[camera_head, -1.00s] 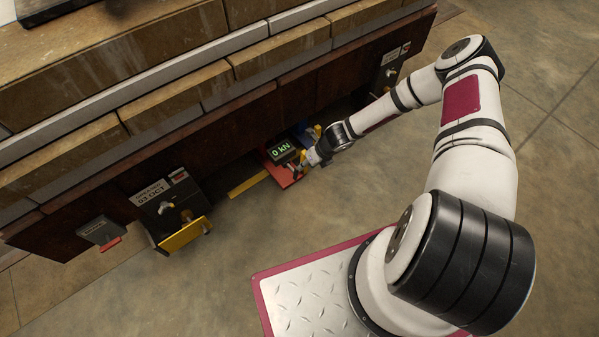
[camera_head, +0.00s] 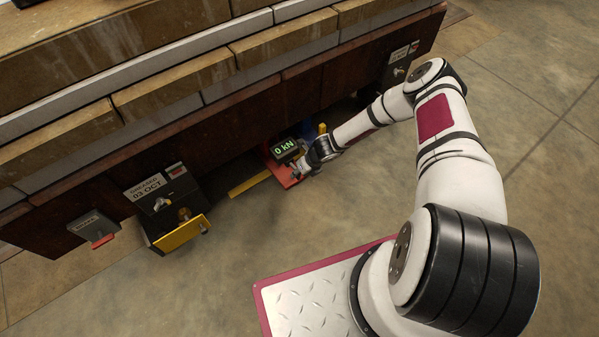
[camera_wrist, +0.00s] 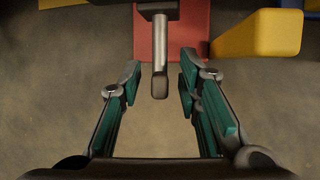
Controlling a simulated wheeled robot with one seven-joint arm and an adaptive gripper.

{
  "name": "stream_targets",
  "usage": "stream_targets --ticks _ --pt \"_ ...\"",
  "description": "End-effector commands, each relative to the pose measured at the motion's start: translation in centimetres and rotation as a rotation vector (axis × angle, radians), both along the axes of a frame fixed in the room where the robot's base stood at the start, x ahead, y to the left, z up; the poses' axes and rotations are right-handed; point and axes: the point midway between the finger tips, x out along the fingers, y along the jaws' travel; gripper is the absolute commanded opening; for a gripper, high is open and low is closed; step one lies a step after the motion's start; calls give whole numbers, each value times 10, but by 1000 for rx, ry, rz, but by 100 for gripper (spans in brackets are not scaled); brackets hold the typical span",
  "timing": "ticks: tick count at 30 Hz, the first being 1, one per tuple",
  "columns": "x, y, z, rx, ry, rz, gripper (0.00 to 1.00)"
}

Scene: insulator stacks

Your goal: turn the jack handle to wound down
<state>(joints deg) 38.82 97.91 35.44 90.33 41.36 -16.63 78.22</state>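The jack stands low at the foot of the masonry, with a red base (camera_head: 287,179) and a dark display (camera_head: 284,148) reading "0 kN". In the wrist view its grey handle (camera_wrist: 160,82) points toward me, its rounded end between my fingers, with the red base (camera_wrist: 188,30) behind. My gripper (camera_wrist: 160,72) is open, with one teal-padded finger on each side of the handle and a gap visible on both sides. In the head view my gripper (camera_head: 303,168) is at the jack's front, small and partly hidden by the wrist.
A yellow block (camera_wrist: 262,35) stands close to the right of the gripper in the wrist view. A yellow strip (camera_head: 250,184) lies left of the jack. Farther left are a dark box labelled "03 OCT" (camera_head: 148,190) with a yellow flap (camera_head: 182,233). The front floor (camera_head: 215,280) is clear.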

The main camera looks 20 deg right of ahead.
Motion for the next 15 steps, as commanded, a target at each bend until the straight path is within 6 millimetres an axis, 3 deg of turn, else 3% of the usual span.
stream_targets --ticks 1,5,15 --pt "0 0 0 0 0 0 29" --pt "0 0 0 0 0 0 0" --pt "-1 1 0 -11 -4 1 0"
